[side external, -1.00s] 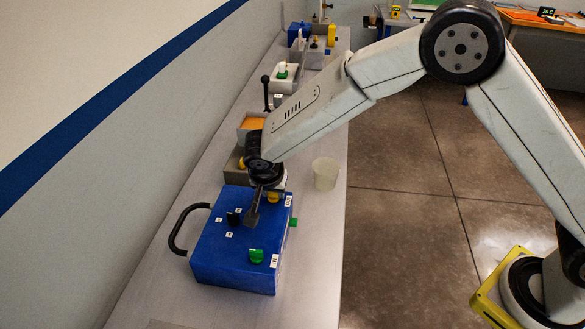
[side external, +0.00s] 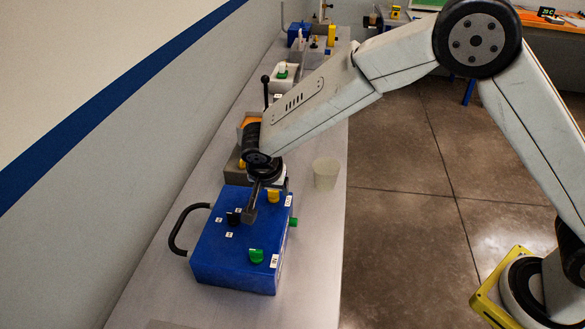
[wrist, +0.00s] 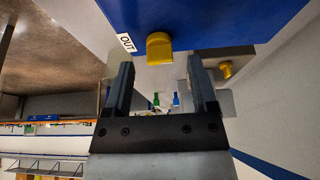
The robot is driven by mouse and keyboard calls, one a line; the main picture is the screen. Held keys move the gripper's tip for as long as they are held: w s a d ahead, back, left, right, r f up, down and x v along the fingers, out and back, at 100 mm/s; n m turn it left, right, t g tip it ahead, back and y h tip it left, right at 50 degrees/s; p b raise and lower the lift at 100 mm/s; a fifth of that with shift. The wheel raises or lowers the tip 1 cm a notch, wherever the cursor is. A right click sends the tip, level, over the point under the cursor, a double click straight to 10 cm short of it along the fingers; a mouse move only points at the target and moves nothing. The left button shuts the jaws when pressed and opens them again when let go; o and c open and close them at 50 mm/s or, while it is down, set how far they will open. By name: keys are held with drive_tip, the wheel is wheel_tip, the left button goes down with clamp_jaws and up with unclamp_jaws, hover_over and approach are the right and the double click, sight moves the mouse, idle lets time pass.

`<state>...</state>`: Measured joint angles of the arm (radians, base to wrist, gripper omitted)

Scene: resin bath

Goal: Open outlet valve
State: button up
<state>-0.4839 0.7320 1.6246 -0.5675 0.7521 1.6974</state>
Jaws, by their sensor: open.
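The blue box (side external: 225,262) sits on the long bench, with several small knobs and labels on its top. My gripper (side external: 249,214) is over the box top, between the black knob (side external: 233,217) and the yellow knob. In the wrist view my gripper (wrist: 161,75) is open and empty, its fingers apart. The yellow knob appears just beyond the fingertips, not clasped. A green knob (side external: 257,256) stands at the near right.
A black handle (side external: 177,232) curves from the box's left side. A translucent cup (side external: 325,173) stands to the right behind the box. A grey container (side external: 233,166) and other equipment line the bench farther back.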

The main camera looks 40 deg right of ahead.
sight(275, 209)
drive_tip(key=shift+v, duration=2.85)
drive_tip(key=s+d+n+y, duration=0.3)
drive_tip(key=s+d+n, duration=0.6)
drive_tip(key=s+d, duration=1)
drive_tip(key=shift+d+f+g, duration=0.3)
drive_tip(key=shift+d+f, duration=0.1)
drive_tip(key=shift+f, duration=0.05)
